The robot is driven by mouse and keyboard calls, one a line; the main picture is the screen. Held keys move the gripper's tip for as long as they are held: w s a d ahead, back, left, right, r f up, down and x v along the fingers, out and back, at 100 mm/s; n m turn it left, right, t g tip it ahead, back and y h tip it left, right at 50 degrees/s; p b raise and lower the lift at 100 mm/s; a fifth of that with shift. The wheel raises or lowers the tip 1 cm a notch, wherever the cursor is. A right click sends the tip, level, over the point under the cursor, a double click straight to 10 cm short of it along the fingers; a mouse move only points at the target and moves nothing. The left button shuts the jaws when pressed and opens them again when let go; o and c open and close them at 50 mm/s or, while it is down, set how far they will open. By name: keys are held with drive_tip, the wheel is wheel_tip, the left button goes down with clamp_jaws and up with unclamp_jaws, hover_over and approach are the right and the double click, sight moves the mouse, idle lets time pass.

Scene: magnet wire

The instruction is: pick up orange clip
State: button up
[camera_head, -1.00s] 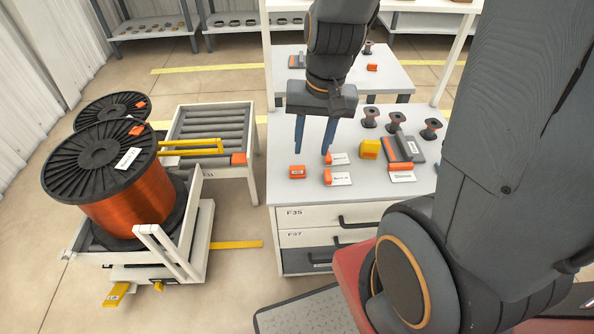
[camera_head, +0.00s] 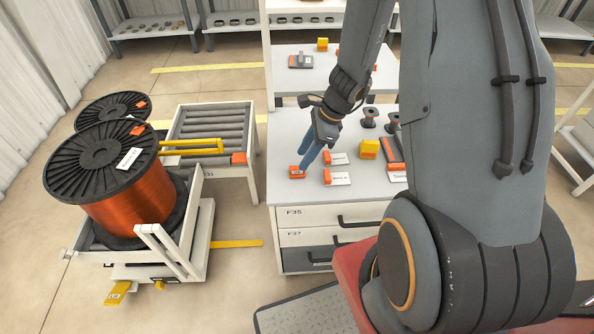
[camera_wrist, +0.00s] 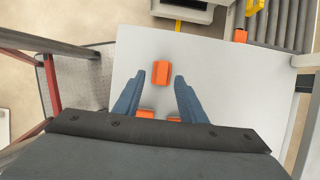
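An orange clip (camera_head: 297,171) lies on the white worktop (camera_head: 290,190) near its left front part. It also shows in the wrist view (camera_wrist: 162,73), between and slightly beyond my fingertips. My gripper (camera_head: 304,164) is open, with its blue fingers pointing down at this clip. In the wrist view the fingers (camera_wrist: 157,80) stand apart with nothing held between them. I cannot tell whether a finger touches the clip. Two more orange clips (camera_head: 327,159) (camera_head: 327,177) with white labels lie to the right; the wrist view shows them partly hidden by my gripper.
A yellow block (camera_head: 369,149), an orange and grey holder (camera_head: 392,152) and small spools (camera_head: 369,118) stand farther right on the worktop. A roller conveyor (camera_head: 210,122) and a large copper wire spool (camera_head: 130,200) stand left of the drawer cabinet.

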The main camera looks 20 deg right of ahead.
sight(297, 171)
drive_tip(key=shift+d+p+x, duration=0.2)
drive_tip(key=shift+p+x, duration=0.5)
drive_tip(key=shift+x, duration=1.8)
drive_tip(key=shift+w+f, duration=0.1)
drive_tip(key=shift+w, duration=0.1)
clamp_jaws()
